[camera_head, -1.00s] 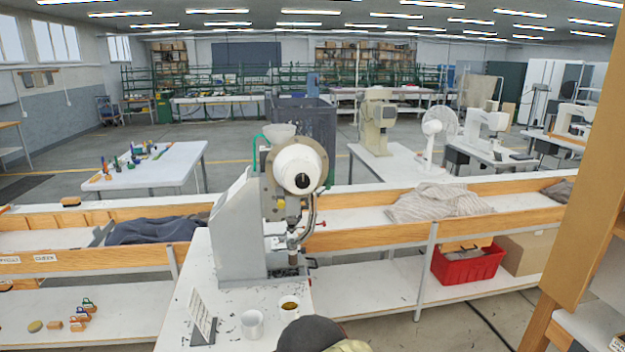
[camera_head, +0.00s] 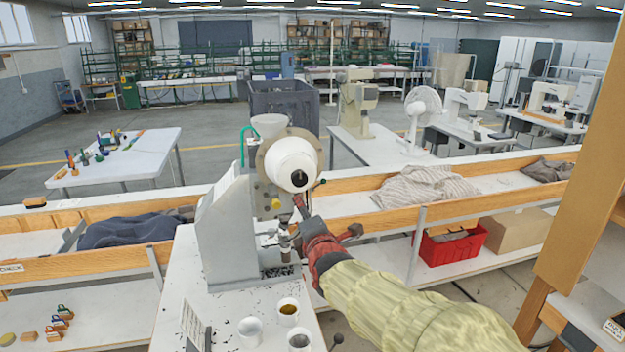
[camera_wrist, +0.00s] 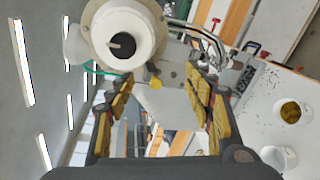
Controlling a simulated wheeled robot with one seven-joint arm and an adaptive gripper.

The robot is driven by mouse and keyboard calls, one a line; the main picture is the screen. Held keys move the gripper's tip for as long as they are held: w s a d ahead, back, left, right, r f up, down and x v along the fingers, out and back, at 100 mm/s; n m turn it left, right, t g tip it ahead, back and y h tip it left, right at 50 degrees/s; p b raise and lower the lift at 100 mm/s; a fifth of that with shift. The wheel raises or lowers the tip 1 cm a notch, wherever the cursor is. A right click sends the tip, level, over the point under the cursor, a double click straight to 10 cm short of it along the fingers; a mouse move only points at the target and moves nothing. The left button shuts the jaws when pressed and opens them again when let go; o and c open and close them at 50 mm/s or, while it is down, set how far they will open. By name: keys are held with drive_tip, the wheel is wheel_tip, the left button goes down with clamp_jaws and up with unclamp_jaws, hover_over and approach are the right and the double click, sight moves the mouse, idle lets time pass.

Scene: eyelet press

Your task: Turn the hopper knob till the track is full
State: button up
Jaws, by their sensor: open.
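The eyelet press (camera_head: 226,235) stands on a white bench. Its white round drum (camera_head: 291,160) has a dark centre knob (camera_head: 298,178), also facing me in the wrist view (camera_wrist: 122,45). A pale funnel (camera_head: 268,125) tops the press. Curved metal rails (camera_wrist: 205,38) run beside the drum; their fill is too small to tell. My gripper (camera_head: 322,220) is open and empty, in front of the press below the drum. It hides part of the lower press.
Small cups stand at the press's foot, one white (camera_head: 250,330) and one with amber contents (camera_head: 288,312). A folded sign (camera_head: 197,335) stands at the bench front. A wooden-edged trough (camera_head: 85,263) runs behind. A wooden post (camera_head: 570,190) rises at right.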

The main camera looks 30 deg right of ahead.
sight(300, 180)
wheel_tip(300, 180, up, 5)
drive_tip(key=d+n+t+h, duration=0.1)
drive_tip(key=n+t, duration=0.1)
drive_tip(key=n, duration=0.2)
drive_tip(key=shift+n, duration=0.6)
drive_tip(key=shift+b+x, duration=0.45)
drive_tip(key=shift+x, duration=3.6)
drive_tip(key=c, duration=1.1)
drive_tip(key=shift+c, duration=0.3)
